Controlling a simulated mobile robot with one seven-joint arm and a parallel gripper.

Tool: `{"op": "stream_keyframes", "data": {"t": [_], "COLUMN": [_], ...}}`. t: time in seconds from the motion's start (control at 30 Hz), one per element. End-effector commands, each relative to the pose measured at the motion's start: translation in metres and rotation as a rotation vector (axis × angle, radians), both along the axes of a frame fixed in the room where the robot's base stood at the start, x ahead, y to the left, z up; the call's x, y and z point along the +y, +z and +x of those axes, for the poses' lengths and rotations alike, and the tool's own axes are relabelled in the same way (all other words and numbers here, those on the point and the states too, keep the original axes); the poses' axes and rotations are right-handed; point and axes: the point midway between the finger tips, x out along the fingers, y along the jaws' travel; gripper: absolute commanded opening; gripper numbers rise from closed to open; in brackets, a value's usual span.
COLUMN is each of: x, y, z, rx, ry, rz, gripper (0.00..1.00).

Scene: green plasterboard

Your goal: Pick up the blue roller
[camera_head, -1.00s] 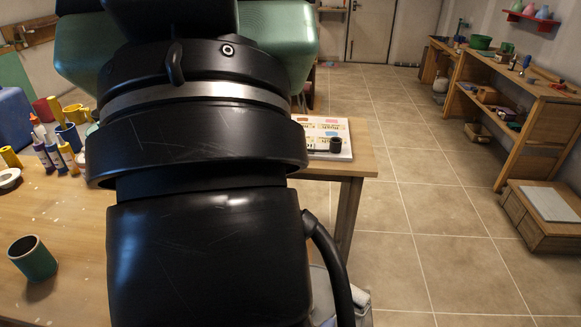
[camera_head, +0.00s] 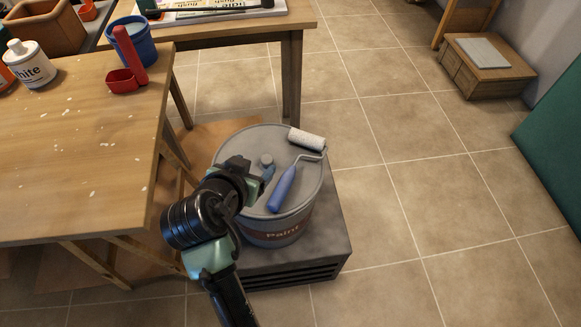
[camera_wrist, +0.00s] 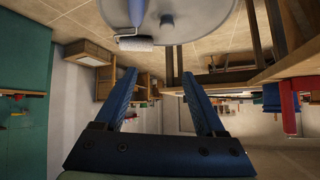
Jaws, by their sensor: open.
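The blue roller lies on the grey lid of a paint bucket (camera_head: 228,148) in the head view. Its blue handle (camera_head: 283,188) points toward the near side, and its white roller sleeve (camera_head: 307,139) lies at the lid's far right edge. My gripper (camera_head: 262,180) is over the lid, just left of the handle, and it is open and empty. In the wrist view my two blue fingers (camera_wrist: 160,76) are spread apart. The white sleeve (camera_wrist: 133,44) and part of the handle (camera_wrist: 136,12) show above the left finger, near the lid.
The bucket stands on a dark grey box (camera_head: 335,235). A wooden table (camera_head: 80,140) with a blue cup (camera_head: 135,45) is on the left, and another table (camera_head: 230,31) is behind. A low wooden step (camera_head: 490,75) stands far right. The tiled floor right of the bucket is clear.

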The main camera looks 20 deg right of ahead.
Motion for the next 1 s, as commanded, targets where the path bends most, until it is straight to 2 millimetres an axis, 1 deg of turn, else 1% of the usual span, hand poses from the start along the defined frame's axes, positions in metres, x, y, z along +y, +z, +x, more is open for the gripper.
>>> {"op": "stream_keyframes", "data": {"t": [0.03,0.1,0.17,0.23,0.5,0.6,0.87,1.0], "x": [-0.004,-0.009,-0.013,-0.017,-0.042,-0.049,-0.057,-0.064], "y": [-0.027,-0.047,-0.056,-0.063,-0.097,-0.106,-0.118,-0.132], "z": [-0.012,-0.025,-0.03,-0.031,-0.008,-0.001,0.008,0.018], "rx": [0.053,0.099,0.121,0.131,0.13,0.129,0.128,0.128], "ry": [-0.037,-0.08,-0.103,-0.115,-0.114,-0.113,-0.112,-0.112], "rz": [0.0,-0.002,-0.002,-0.004,-0.001,-0.002,-0.002,-0.002], "gripper": [0.72,0.72,0.72,0.72,0.72,0.72,0.72,0.72]}}
